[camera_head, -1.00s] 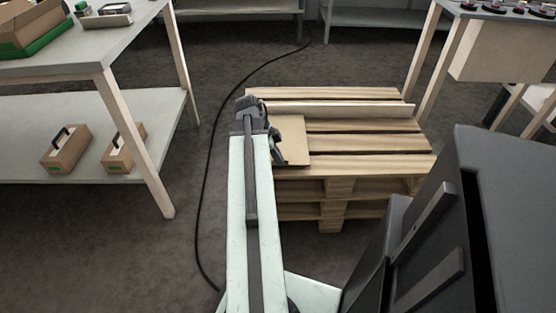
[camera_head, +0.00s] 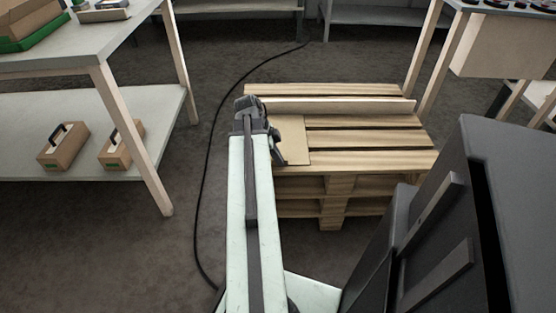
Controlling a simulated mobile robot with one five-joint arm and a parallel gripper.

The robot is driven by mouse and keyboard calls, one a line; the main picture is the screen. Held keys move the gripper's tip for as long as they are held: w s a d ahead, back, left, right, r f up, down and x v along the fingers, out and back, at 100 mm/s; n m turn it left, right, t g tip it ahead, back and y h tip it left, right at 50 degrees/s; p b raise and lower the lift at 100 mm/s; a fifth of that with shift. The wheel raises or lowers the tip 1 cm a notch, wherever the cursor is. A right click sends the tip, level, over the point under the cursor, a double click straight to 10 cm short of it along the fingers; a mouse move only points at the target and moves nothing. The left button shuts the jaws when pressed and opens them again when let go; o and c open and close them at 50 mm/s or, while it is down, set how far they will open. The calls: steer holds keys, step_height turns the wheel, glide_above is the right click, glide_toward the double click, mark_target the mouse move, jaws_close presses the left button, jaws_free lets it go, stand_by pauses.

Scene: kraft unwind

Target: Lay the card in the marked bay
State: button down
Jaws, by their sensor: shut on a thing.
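My gripper (camera_head: 277,146) is at the left front part of a stack of wooden pallets (camera_head: 370,142). It is shut on a flat tan card (camera_head: 294,140), which lies level at or just above the top boards. The arm hides the left part of the card, and I cannot tell whether the card touches the boards. A pale upright strip (camera_head: 345,105) runs across the pallet top behind the card. I cannot make out a bay marking.
A grey table (camera_head: 100,50) with a lower shelf stands at the left, with cardboard carriers (camera_head: 63,147) on the shelf. A black cable (camera_head: 207,155) runs along the floor left of the pallets. Another table (camera_head: 480,14) stands at the back right. The pallet's right side is clear.

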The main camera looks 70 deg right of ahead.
steer(key=shift+f, duration=0.2)
stand_by(0.3)
steer(key=c, duration=1.5)
jaws_free()
steer(key=p+v, duration=0.7)
steer(key=v, duration=0.1)
steer(key=shift+f, duration=0.1)
steer(key=shift+s, duration=0.1)
